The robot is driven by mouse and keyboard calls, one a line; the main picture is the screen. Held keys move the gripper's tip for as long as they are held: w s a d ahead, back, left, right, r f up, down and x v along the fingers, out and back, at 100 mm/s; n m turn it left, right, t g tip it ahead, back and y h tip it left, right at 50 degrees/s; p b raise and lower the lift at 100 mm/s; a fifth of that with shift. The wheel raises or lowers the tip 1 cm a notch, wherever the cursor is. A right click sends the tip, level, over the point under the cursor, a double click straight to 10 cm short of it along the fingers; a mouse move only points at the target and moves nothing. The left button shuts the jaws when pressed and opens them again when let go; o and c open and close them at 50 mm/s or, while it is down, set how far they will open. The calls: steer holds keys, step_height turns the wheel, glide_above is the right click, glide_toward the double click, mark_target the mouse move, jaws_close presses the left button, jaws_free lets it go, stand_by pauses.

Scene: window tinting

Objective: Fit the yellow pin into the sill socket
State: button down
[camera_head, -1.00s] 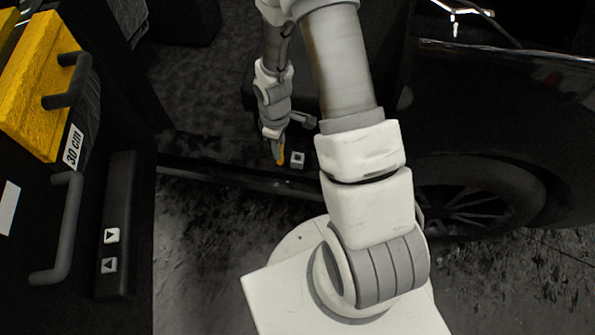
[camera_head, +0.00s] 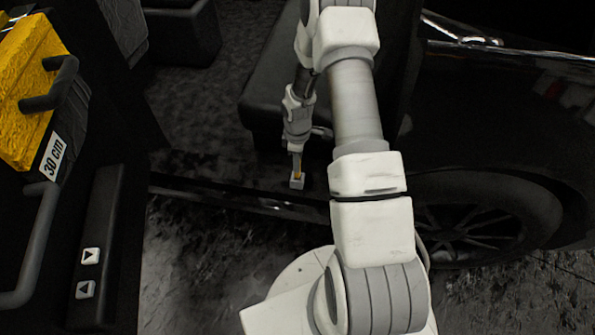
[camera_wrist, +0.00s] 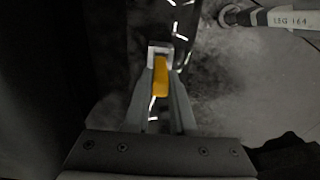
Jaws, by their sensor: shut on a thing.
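The yellow pin (camera_head: 297,173) is held between the fingers of my gripper (camera_head: 297,165), which is shut on it and points down. The pin stands close to upright in the head view. The sill socket (camera_head: 297,185) is a small pale block with an opening, on the dark car sill. The pin's lower end meets the socket's top in the head view. In the wrist view the pin (camera_wrist: 160,80) lies between the fingers (camera_wrist: 160,74), and its far end overlaps the lower part of the square socket (camera_wrist: 159,49). I cannot tell whether the tip is inside the opening.
The dark sill (camera_head: 230,194) runs across below the socket. A dark seat (camera_head: 275,95) stands behind my gripper. A car wheel (camera_head: 480,210) is at the right. A dark cabinet with handles and a yellow block (camera_head: 28,95) stands at the left.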

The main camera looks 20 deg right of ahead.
steer(key=shift+f+b, duration=0.8)
steer(key=shift+f, duration=1.15)
steer(key=shift+f, duration=0.2)
steer(key=c, duration=0.8)
jaws_free()
steer(key=shift+o, duration=0.2)
steer(key=shift+r, duration=0.1)
